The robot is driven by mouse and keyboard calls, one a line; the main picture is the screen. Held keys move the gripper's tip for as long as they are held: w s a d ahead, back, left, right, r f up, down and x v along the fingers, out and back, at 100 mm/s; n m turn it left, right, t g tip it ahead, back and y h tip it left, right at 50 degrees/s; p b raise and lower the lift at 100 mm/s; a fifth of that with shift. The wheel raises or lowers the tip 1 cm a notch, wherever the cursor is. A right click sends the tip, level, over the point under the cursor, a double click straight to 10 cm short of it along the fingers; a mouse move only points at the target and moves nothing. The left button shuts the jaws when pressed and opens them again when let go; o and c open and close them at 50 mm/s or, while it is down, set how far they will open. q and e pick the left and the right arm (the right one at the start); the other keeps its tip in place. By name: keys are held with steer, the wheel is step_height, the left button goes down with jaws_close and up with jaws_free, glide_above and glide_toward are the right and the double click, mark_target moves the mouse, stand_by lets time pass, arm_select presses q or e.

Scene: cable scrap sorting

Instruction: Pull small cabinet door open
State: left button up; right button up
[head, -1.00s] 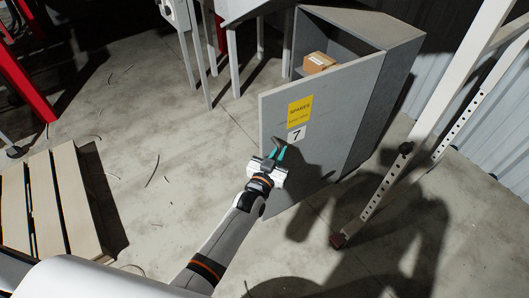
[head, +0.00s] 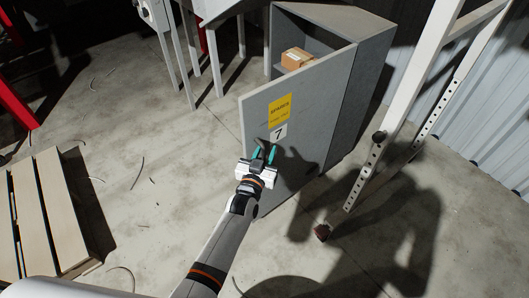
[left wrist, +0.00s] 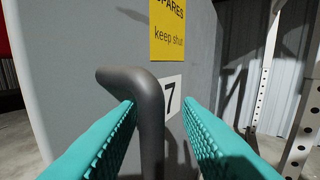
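The grey cabinet (head: 345,100) stands at the upper middle of the head view. Its door (head: 300,145) stands wide open, with a yellow SPARES label (head: 280,108) and a number 7 label. My left gripper (head: 264,154) is at the door's outer face, just below the 7. In the left wrist view, the dark bar handle (left wrist: 150,110) stands between the two teal fingers, which are apart. The handle is close to the left finger, and whether they touch I cannot tell. A clear gap separates it from the right finger. My right gripper is not in view.
A cardboard box (head: 297,59) sits on a shelf inside the cabinet. A white perforated frame (head: 395,120) stands to the right. A wooden pallet (head: 45,215) lies at the left. Cable scraps lie on the otherwise clear floor between pallet and door.

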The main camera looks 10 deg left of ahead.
arm_select(q)
steer(key=shift+s+a, duration=0.1)
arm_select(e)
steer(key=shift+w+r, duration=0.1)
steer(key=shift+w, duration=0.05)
